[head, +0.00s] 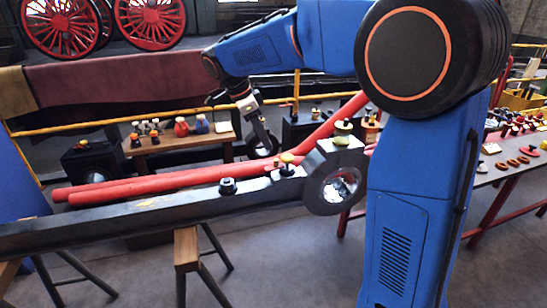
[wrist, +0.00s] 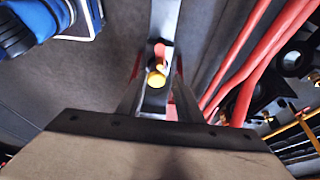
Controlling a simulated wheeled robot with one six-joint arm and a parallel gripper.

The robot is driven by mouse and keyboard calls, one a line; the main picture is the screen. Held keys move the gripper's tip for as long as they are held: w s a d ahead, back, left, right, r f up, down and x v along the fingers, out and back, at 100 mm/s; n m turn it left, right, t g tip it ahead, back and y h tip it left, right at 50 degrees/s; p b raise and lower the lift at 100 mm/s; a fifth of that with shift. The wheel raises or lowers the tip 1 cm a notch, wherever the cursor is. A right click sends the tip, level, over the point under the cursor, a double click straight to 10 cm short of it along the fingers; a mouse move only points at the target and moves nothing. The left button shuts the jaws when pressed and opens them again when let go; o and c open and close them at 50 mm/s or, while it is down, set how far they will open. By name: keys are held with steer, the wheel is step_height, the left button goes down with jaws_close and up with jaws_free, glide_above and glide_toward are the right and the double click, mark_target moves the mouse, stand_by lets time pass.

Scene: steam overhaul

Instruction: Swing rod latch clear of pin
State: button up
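The dark steel rod (head: 150,212) lies across the view, with a round bored end (head: 336,184) at its right. A yellow-topped knob (head: 287,158) stands on the rod left of that end. In the wrist view the yellow knob (wrist: 156,80) and a small red piece (wrist: 160,50) sit over the rod (wrist: 165,15). Which part is the latch and which the pin, I cannot tell. My gripper (head: 264,147) points down just left of the knob; in the wrist view its fingers (wrist: 157,82) are spread on either side of the knob, with no clear contact.
A dark nut (head: 227,186) and a green-topped fitting (head: 342,128) also stand on the rod. Red bars (head: 150,184) run behind it. A trestle (head: 186,250) supports it. A small bench (head: 180,141) with bottles stands behind, and a parts table (head: 500,172) at right.

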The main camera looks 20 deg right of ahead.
mark_target(275, 160)
steer(key=x, duration=0.8)
steer(key=shift+d+f, duration=0.15)
steer(key=shift+f, duration=0.15)
jaws_close()
